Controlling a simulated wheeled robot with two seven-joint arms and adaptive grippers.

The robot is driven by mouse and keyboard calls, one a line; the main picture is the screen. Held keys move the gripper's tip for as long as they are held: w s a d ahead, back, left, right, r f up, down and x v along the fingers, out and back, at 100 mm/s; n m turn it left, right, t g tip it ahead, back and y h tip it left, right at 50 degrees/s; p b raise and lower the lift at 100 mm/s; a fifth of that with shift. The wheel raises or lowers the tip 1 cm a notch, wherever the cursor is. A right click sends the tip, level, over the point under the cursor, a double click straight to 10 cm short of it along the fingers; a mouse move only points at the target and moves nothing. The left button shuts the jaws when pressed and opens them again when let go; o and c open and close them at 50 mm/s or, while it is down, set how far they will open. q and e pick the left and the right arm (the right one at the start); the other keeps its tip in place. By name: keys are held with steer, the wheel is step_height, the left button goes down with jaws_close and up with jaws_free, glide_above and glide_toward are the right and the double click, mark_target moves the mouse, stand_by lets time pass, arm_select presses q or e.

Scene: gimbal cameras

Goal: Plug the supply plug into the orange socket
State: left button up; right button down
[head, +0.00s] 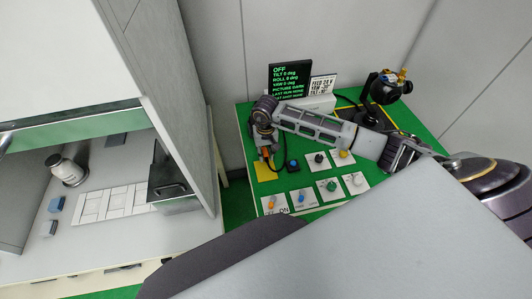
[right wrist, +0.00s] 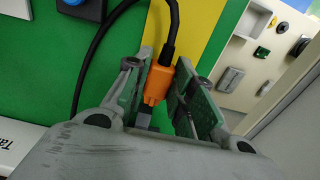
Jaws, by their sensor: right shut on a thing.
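The orange supply plug (right wrist: 157,84) sits between the two fingers of my right gripper (right wrist: 168,98) in the right wrist view. I cannot pick out the orange socket surely. My left gripper is not in view.
A black display with green text (head: 289,80) stands at the table's back. Several white cards with coloured knobs, including a green one (head: 331,186), line the front. A gimbal camera (head: 386,88) stands at the back right. A grey cabinet (head: 170,100) rises at left.

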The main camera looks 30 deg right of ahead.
mark_target(264, 148)
steer(key=shift+w, duration=0.15)
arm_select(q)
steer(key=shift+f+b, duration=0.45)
arm_select(e)
steer(key=shift+w+d, duration=0.2)
steer(key=shift+w, duration=0.45)
steer(key=shift+w+d, duration=0.15)
steer(key=shift+w, duration=0.5)
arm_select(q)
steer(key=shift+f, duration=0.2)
arm_select(e)
steer(key=shift+w, duration=0.15)
steer(key=shift+w+d+b, duration=0.1)
steer(key=shift+w+b, duration=0.05)
steer(key=shift+b, duration=0.15)
steer(key=shift+w+d+f+b, duration=0.1)
steer(key=shift+w+d+b, duration=0.05)
steer(key=shift+w+b, duration=0.45)
steer(key=shift+w+d+b, duration=0.15)
steer(key=shift+w+b, duration=0.4)
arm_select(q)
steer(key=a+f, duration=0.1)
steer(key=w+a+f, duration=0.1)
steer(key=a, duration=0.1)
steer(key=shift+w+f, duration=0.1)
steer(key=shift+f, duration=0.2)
arm_select(e)
steer(key=shift+w, duration=0.15)
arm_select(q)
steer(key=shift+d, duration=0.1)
